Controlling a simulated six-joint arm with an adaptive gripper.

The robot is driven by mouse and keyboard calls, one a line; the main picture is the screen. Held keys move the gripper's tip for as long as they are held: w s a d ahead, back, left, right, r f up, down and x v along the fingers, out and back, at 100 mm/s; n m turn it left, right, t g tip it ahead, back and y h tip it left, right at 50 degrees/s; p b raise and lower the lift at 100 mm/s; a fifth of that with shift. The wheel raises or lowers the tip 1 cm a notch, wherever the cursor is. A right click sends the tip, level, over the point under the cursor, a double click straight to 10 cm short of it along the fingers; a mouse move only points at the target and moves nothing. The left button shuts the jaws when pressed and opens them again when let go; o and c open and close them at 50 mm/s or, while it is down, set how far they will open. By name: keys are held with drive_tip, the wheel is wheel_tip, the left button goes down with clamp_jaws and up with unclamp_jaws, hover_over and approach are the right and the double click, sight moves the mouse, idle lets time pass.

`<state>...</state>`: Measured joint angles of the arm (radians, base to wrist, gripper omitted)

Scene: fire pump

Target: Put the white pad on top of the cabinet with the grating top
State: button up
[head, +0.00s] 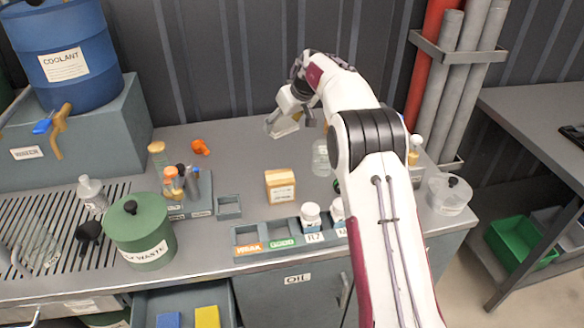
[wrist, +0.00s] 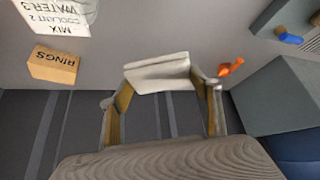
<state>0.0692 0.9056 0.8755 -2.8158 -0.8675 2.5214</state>
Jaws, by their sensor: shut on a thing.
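The white pad (wrist: 158,72) lies between the fingertips of my gripper (wrist: 165,88) in the wrist view, and the gripper is shut on it. In the head view, my gripper (head: 298,108) is at the back middle of the grey bench; a pale piece (head: 284,128) under it seems to be the pad, partly hidden by the gripper. I cannot tell whether the pad touches the bench. The cabinet with the grating top (head: 62,262) is at the left of the head view, well away from my gripper. Its slotted top carries several items.
A green waste canister (head: 140,236) and a white bottle (head: 91,194) stand at the grating. A blue coolant barrel (head: 72,50) stands on a grey block behind it. An orange item (head: 200,147) and a tan box (head: 280,186) lie on the bench. A drawer is open in front.

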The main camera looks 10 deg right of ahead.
drive_tip(key=shift+w+d+f, duration=0.1)
drive_tip(key=shift+w+f, duration=0.25)
drive_tip(key=shift+w, duration=0.3)
drive_tip(key=shift+w+d+f, duration=0.1)
drive_tip(key=shift+w+f, duration=0.25)
drive_tip(key=shift+w, duration=0.25)
drive_tip(key=shift+f, duration=3.15)
drive_tip(key=shift+f, duration=1.85)
drive_tip(key=shift+f, duration=0.15)
drive_tip(key=o, duration=0.9)
